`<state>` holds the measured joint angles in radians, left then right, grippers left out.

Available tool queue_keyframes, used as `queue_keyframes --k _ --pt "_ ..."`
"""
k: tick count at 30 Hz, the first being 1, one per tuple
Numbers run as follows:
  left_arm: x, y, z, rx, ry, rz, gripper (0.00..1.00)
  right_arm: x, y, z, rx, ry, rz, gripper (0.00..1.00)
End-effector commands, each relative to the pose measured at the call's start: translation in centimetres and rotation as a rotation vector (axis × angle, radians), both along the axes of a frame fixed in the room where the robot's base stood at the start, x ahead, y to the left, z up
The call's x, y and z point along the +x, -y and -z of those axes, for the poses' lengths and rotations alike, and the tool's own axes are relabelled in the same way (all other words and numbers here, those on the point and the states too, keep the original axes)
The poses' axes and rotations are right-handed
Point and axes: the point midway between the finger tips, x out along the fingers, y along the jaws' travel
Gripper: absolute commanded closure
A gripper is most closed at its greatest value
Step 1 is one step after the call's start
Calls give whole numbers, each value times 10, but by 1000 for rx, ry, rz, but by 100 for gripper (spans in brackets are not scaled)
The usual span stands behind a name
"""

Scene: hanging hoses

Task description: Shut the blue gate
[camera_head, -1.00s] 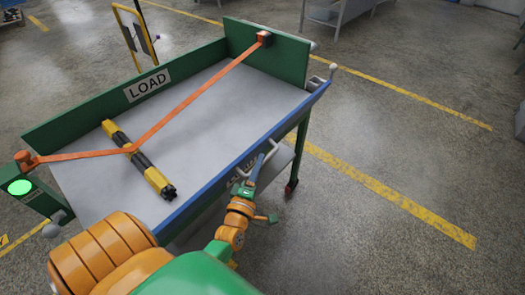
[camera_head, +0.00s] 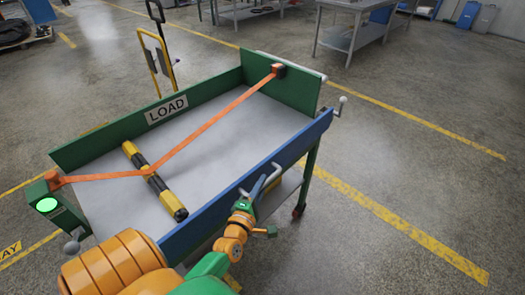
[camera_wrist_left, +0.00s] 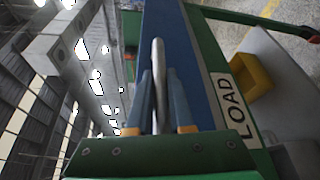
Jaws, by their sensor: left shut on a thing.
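The blue gate (camera_head: 205,218) runs along the near long side of the green-walled cart and stands raised along the bed's edge. I cannot tell whether it is fully flush with the end posts. A pale bar handle (camera_head: 274,174) sits on its outer face. My left gripper (camera_head: 260,184) is shut on this handle, outside the gate. In the left wrist view the handle (camera_wrist_left: 158,60) runs between the two blue-grey fingers, with the blue gate (camera_wrist_left: 200,60) behind it. My right gripper is not in view.
An orange strap (camera_head: 212,122) crosses the grey bed (camera_head: 240,135) over a yellow-black bar (camera_head: 153,178). A knobbed lever (camera_head: 339,103) is at the right corner; a post with a green light (camera_head: 47,205) is at the left. The floor right of the cart is clear.

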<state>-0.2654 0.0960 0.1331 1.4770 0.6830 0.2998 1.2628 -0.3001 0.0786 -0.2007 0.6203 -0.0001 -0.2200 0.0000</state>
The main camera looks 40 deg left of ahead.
Motion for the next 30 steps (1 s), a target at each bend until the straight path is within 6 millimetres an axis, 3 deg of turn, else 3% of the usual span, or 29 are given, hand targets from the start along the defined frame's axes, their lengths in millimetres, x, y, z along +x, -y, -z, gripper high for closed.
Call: queue_keyframes --k 5,6,9,18,27,30 --pt "0 -1 -2 3 4 -2 100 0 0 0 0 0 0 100" --pt "0 -1 -2 4 5 -2 75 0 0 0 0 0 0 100" --pt "0 -1 -2 3 4 -2 50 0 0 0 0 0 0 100" --pt "-2 0 -1 3 1 -1 50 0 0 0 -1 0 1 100" --pt "-57 17 -4 2 0 -1 50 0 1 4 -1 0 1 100" --pt "-66 20 -6 2 2 -2 50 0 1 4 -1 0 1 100"
